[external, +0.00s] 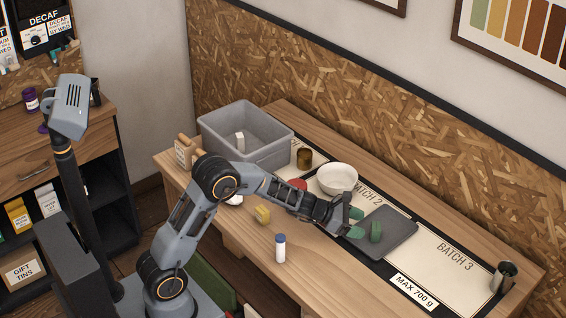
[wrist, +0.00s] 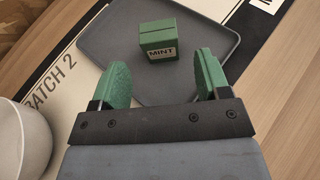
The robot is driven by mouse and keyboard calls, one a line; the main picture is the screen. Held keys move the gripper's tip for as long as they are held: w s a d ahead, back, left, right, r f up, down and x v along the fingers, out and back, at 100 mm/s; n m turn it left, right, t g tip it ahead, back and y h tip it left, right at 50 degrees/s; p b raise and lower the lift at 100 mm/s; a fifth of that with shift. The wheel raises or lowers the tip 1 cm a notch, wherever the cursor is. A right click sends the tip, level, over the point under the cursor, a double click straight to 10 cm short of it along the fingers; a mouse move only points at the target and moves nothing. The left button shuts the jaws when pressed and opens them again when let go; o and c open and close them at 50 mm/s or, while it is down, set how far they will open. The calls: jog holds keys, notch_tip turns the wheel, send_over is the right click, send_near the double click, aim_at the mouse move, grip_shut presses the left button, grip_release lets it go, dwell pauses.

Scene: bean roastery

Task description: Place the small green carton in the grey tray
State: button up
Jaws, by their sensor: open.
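The small green carton (wrist: 158,36), labelled MINT, stands upright on the grey tray (wrist: 213,35). In the external view the carton (external: 376,232) is on the left part of the tray (external: 400,229). My gripper (wrist: 162,76) has green finger pads and is open, with nothing between them. The carton lies just beyond the fingertips, with a gap between them in the wrist view. In the external view my gripper (external: 356,223) is at the tray's left edge.
A white bowl (external: 338,178) stands close to the left of my gripper. A grey bin (external: 270,155), a yellow block (external: 262,215) and a white bottle with a blue cap (external: 280,249) are farther left. A metal cup (external: 504,275) stands at the right end. The BATCH 3 panel (external: 440,262) is clear.

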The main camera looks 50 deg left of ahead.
jog(key=v, duration=0.4)
jog(key=shift+s+a+r, duration=0.15)
jog(key=shift+s+a, duration=0.1)
jog(key=shift+a, duration=0.05)
jog(key=shift+s+a+r, duration=0.15)
jog(key=shift+a+r, duration=0.05)
jog(key=shift+a, duration=0.05)
jog(key=s+a+r+n+y, duration=0.3)
jog(key=s+a+n+y, duration=0.3)
jog(key=n, duration=0.7)
jog(key=s+a+r+n+y, duration=0.35)
jog(key=a+n, duration=0.45)
jog(key=n, duration=0.5)
jog(key=s+f+n+g, duration=0.1)
jog(key=s+n+g, duration=0.2)
jog(key=s+n, duration=0.6)
jog(key=s+f+n+g, duration=0.2)
jog(key=s+n+g, duration=0.1)
jog(key=s+n, duration=0.7)
jog(key=shift+d+f, duration=0.3)
jog(key=shift+d, duration=0.05)
